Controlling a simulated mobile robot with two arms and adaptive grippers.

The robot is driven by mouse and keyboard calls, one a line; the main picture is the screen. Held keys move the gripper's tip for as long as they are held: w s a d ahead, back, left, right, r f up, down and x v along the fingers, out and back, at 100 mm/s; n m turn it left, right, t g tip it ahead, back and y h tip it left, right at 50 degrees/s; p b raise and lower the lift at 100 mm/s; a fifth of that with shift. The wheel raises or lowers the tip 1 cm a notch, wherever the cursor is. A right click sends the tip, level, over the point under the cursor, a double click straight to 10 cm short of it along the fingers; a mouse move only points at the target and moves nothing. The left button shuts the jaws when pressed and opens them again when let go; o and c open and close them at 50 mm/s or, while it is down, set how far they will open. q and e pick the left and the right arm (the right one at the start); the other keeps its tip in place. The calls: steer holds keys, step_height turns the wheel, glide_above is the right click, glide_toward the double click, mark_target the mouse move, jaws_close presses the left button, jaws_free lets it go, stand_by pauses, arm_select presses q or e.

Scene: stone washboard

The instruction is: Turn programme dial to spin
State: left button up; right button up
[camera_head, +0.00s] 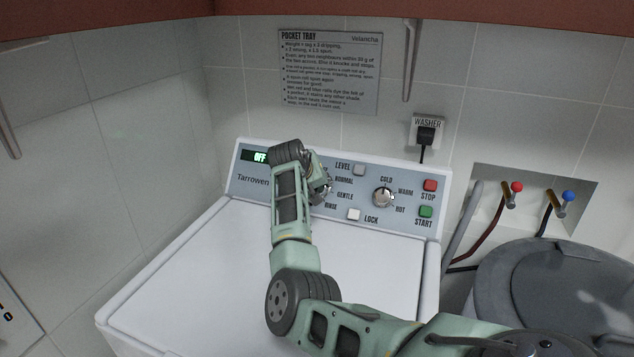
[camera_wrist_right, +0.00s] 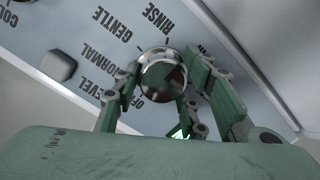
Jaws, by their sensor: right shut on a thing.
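The programme dial (camera_wrist_right: 162,74) is a round silvery knob on the washer's grey panel. In the wrist view, the fingers of my right gripper (camera_wrist_right: 168,84) close around its sides. The labels RINSE, GENTLE, NORMAL and OFF show around it; no spin label is visible. In the head view my right gripper (camera_head: 318,178) is at the panel and its arm hides most of the dial. The display (camera_head: 260,157) reads OFF. Where the dial's pointer stands cannot be told. My left gripper is out of view.
To the dial's right are a temperature dial (camera_head: 383,197), a red STOP button (camera_head: 430,185), a green START button (camera_head: 426,211), a LEVEL button (camera_head: 359,169) and a LOCK button (camera_head: 353,214). The white lid (camera_head: 190,270) is bare at left. A grey lidded tub (camera_head: 560,290) stands at right.

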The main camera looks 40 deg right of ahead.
steer(key=shift+s+d+m+p, duration=0.15)
steer(key=shift+m+p, duration=0.2)
steer(key=shift+m, duration=1.45)
steer(key=o, duration=1.1)
steer(key=shift+c, duration=0.2)
steer(key=shift+s+a+r, duration=0.1)
steer(key=shift+a+r, duration=0.2)
steer(key=shift+a, duration=0.1)
steer(key=v, duration=1.1)
steer(key=shift+s, duration=0.3)
